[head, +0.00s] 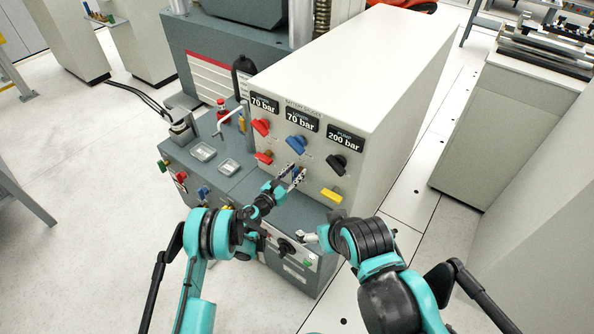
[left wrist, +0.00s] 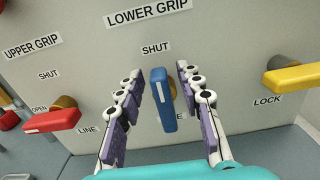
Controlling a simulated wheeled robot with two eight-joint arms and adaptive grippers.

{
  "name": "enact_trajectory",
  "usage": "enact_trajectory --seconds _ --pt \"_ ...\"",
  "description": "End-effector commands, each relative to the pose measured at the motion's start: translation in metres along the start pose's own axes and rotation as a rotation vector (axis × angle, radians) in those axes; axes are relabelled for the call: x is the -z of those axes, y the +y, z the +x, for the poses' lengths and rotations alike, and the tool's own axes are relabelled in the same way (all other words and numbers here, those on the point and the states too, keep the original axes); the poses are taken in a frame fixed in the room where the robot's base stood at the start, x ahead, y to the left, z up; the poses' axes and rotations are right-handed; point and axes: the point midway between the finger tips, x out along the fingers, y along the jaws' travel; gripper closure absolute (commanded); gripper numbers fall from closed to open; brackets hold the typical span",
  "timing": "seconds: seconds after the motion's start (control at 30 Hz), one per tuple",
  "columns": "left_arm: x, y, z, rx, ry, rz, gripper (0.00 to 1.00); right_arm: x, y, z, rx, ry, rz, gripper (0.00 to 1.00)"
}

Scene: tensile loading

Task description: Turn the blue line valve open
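The blue line valve (left wrist: 162,100) is a blue bar handle on the pale panel under the LOWER GRIP label. In the left wrist view it stands nearly upright, below the word SHUT. My left gripper (left wrist: 160,102) is open, one finger on each side of the handle, with a visible gap on both sides. In the head view my left gripper (head: 290,178) is in front of the panel's lower row and partly covers the blue handle. My right gripper (head: 308,238) is low by the cabinet's front, away from the valve; its fingers are too small to read.
A red lever (left wrist: 52,121) lies sideways left of the blue handle, by OPEN. A yellow lever (left wrist: 297,78) lies sideways to the right, near LOCK. Red (head: 261,126), blue (head: 297,144) and black knobs (head: 336,164) sit above. The grey cabinet top juts out below the panel.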

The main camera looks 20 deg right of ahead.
Motion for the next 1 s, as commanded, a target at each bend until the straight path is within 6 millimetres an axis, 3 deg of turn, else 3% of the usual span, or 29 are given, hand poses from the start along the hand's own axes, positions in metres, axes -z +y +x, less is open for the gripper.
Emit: enact_trajectory --seconds 0.03,0.17,0.2,0.67,1.0 --pt "-0.0001 0.0001 0.0 0.0 0.0 0.0 0.64 -0.0001 0.0 0.0 0.0 0.0 0.0 0.14" --pt "-0.0001 0.0 0.0001 0.0 0.0 0.0 0.98 -0.0001 0.0 0.0 0.0 0.0 0.0 0.14" --pt "-0.0001 0.0 0.0001 0.0 0.0 0.0 1.0 -0.0001 0.0 0.0 0.0 0.0 0.0 0.14" --pt "0.0001 0.0018 0.0004 -0.001 0.0 -0.063 1.0 0.0 0.0 0.0 0.0 0.0 0.0 0.14" --pt "0.0016 0.0085 0.0008 -0.001 0.001 -0.317 1.0 0.0 0.0 0.0 0.0 0.0 0.0 0.14"
